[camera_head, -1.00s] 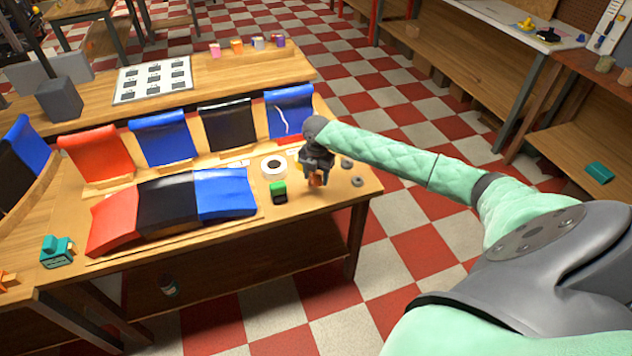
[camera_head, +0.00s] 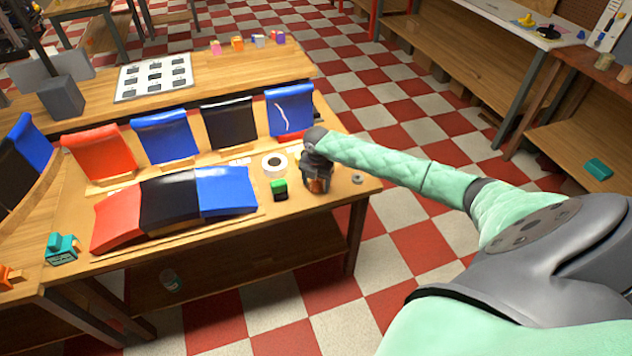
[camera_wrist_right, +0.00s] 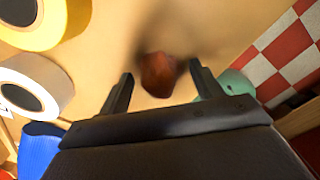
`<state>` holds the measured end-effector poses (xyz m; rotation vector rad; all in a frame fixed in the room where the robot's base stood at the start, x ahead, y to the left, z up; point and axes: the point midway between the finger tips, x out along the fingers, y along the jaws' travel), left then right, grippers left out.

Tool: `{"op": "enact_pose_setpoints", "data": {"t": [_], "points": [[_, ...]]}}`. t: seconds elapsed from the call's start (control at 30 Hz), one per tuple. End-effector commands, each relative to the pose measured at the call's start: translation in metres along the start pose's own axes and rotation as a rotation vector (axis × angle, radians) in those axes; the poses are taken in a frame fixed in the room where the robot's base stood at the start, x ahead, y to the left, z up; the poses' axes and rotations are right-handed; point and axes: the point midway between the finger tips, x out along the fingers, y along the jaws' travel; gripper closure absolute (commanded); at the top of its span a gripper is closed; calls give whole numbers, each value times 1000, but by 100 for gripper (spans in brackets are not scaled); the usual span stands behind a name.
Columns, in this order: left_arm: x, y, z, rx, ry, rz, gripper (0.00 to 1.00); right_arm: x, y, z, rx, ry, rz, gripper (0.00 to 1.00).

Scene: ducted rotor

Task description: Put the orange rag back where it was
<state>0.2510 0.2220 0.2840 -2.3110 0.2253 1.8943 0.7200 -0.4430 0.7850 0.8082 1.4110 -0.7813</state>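The orange rag, a small crumpled orange-brown bundle, sits on the wooden table near its right end. In the right wrist view the orange rag (camera_wrist_right: 158,74) lies between my right gripper's fingers (camera_wrist_right: 160,88), with a gap on each side. In the head view my right gripper (camera_head: 317,184) is low over the table and hides most of the rag. The right gripper is open. My left gripper is in neither view.
Red, black and blue panels (camera_head: 170,200) fill the table's left part.

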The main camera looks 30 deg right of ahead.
Motion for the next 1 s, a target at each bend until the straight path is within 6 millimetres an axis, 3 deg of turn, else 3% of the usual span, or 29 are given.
{"op": "enact_pose_setpoints", "data": {"t": [0.47,1.0], "points": [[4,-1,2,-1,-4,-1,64,-8,0,1,1,-1,0,25],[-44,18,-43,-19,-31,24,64,-100,1,1,0,-1,2,25]]}}
